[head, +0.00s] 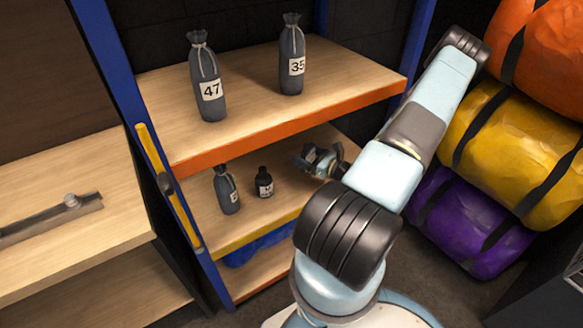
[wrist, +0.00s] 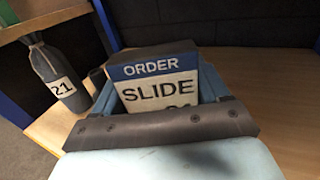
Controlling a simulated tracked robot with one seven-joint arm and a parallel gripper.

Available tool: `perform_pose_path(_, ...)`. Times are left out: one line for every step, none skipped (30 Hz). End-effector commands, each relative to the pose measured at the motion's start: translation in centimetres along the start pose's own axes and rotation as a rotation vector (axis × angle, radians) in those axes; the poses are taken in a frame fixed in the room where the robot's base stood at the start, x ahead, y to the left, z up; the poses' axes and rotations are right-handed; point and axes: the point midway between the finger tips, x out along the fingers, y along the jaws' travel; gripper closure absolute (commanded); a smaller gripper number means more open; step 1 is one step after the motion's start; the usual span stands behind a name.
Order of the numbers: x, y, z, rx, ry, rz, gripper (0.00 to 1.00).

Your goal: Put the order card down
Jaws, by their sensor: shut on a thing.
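My gripper (head: 320,160) is over the middle shelf (head: 288,207), at its right part. In the wrist view it is shut on the order card (wrist: 157,80), which has a blue band reading ORDER and a white field reading SLIDE. A lower line on the card is mostly hidden behind my gripper. I cannot tell whether the card touches the shelf board. In the head view I cannot make the card out clearly.
A dark bag labelled 21 (wrist: 54,77) stands left of the card. On the middle shelf are a grey bag (head: 227,190) and a small dark bottle-like item (head: 264,183). Bags 47 (head: 208,80) and 35 (head: 292,60) stand on the top shelf. Board right of the card is clear.

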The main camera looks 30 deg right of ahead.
Motion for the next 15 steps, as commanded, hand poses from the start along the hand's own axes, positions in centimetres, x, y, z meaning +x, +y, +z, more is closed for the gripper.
perform_pose_path(0.9,-0.1,-0.6,0.001,-0.002,0.002,0.58)
perform_pose_path(1.3,-0.2,-1.2,0.002,-0.001,0.002,0.58)
perform_pose_path(1.7,-0.3,-1.8,0.002,-0.001,0.002,0.58)
perform_pose_path(2.1,-0.5,-2.3,0.003,-0.001,0.001,0.58)
perform_pose_path(2.5,-0.6,-2.8,0.003,-0.001,0.001,0.58)
perform_pose_path(2.9,-0.7,-3.3,0.002,-0.001,0.001,0.58)
perform_pose_path(3.2,-0.8,-3.7,0.002,-0.001,0.001,0.58)
perform_pose_path(3.5,-0.8,-4.0,0.002,-0.001,0.001,0.58)
perform_pose_path(3.8,-0.9,-4.3,0.002,-0.001,0.001,0.58)
perform_pose_path(4.0,-1.0,-4.6,0.001,-0.001,0.001,0.58)
perform_pose_path(4.2,-1.0,-4.8,0.001,-0.001,0.001,0.58)
perform_pose_path(4.3,-1.1,-5.0,0.001,-0.001,0.001,0.58)
perform_pose_path(4.4,-1.1,-5.1,0.001,-0.001,0.002,0.58)
perform_pose_path(4.5,-1.1,-5.2,0.001,-0.001,0.002,0.58)
perform_pose_path(4.6,-1.1,-5.3,0.001,0.0,0.002,0.58)
